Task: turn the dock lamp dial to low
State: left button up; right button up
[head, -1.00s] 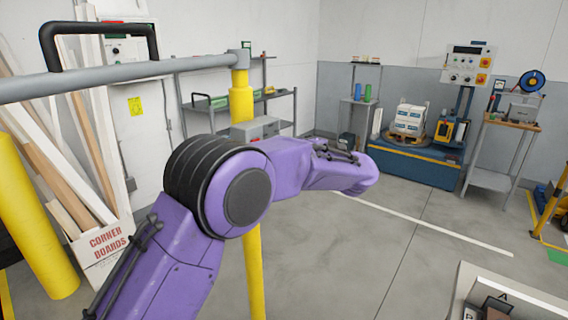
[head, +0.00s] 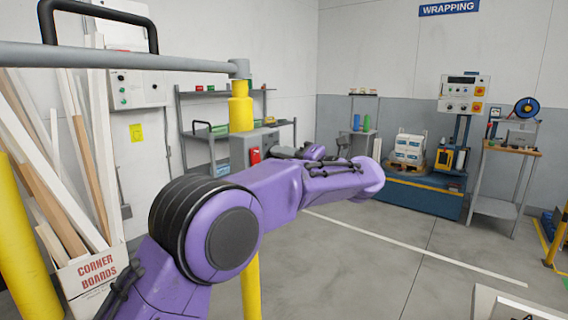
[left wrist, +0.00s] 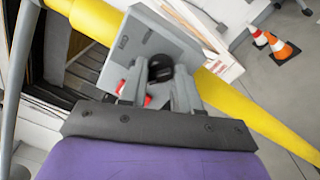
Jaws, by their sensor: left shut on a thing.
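My left gripper (left wrist: 158,80) is shut on the dial, one grey finger on each side. In the head view the left gripper (head: 284,153) is at the box's right side, partly hidden by my purple arm. The dial is hidden there, and its setting marks cannot be read. My right gripper is not in view.
A grey rail (head: 120,75) joins the post at upper left. Corner boards stand in a carton (head: 97,270) at left, beside a yellow bollard (head: 25,235). A wrapping machine (head: 420,190) stands at the back. Orange cones (left wrist: 284,50) show in the wrist view.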

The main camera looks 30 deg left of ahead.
pick_arm(q)
jog(key=shift+f, duration=0.2)
jog(key=o, duration=1)
jog(key=shift+r, duration=0.1)
jog(key=shift+o, duration=0.2)
jog(key=d+b, duration=0.1)
jog(key=d, duration=0.9)
jog(key=shift+s+d+f, duration=0.25)
jog(key=shift+s+d, duration=0.05)
